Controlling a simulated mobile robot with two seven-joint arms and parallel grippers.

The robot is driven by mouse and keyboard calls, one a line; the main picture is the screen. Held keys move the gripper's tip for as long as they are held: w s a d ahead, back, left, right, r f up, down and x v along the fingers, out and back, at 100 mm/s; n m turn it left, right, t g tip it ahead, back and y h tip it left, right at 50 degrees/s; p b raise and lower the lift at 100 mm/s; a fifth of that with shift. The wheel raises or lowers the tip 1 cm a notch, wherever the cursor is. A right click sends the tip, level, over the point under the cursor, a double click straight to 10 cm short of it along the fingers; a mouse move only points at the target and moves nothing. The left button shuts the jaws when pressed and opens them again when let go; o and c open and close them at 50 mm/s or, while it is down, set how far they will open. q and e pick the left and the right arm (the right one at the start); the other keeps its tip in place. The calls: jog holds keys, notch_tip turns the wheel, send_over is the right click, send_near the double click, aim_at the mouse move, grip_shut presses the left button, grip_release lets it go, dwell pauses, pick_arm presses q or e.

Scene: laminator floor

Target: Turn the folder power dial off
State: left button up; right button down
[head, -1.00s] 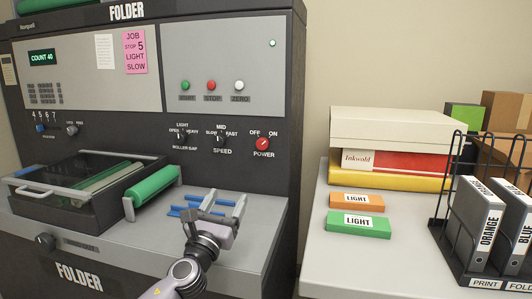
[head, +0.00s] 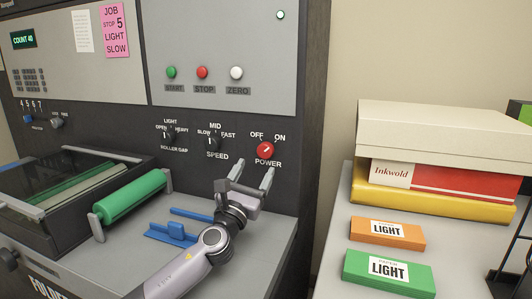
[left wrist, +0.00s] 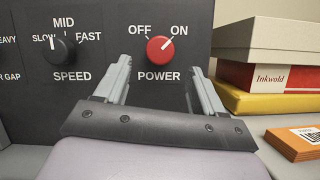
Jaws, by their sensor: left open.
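The folder's red power dial (head: 265,150) is on the dark front panel, between the OFF and ON labels. In the left wrist view the red dial (left wrist: 160,49) has its white mark pointing up and right, towards ON. My left gripper (head: 252,170) is open and empty, just below and in front of the dial in the head view. In the left wrist view the open fingers (left wrist: 160,68) stand on either side of the dial and appear apart from it. My right gripper is in neither view.
The speed knob (head: 213,142) is left of the dial, with the roller gap knob (head: 168,133) beyond it. A green roller (head: 130,197) and blue guides (head: 176,232) lie on the folder's bed. A side table holds boxes and an orange packet (head: 387,234) to the right.

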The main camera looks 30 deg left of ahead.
aim_at(264, 153)
pick_arm(q)
jog(key=shift+x, duration=3.15)
jog(key=c, duration=1.1)
